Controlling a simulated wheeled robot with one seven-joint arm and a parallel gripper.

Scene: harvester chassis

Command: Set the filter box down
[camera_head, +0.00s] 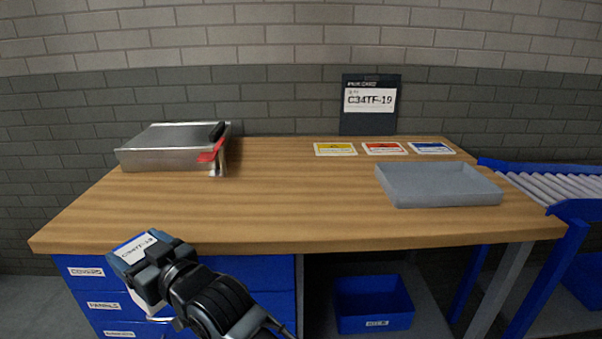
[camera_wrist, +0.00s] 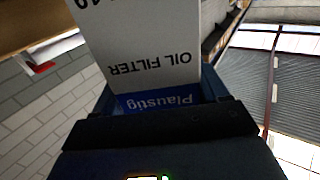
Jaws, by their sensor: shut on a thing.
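The filter box is white with a blue band. In the head view the box (camera_head: 136,253) is in my gripper (camera_head: 150,262), in front of the bench's front left edge and beside the drawers. In the wrist view the box (camera_wrist: 140,45) fills the upper middle, with "OIL FILTER" and "Plaustig" printed upside down. My gripper (camera_wrist: 160,105) is shut on it. The wooden bench top (camera_head: 270,210) lies behind and above the gripper in the head view. The box's lower part is partly hidden by my gripper.
A metal case (camera_head: 165,160) with a red and black handle stands at the back left. A grey tray (camera_head: 440,203) sits at the right. Yellow, red and blue cards (camera_head: 384,149) lie near a sign (camera_head: 370,105) reading C34TF-19. The middle and front left of the bench top are clear.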

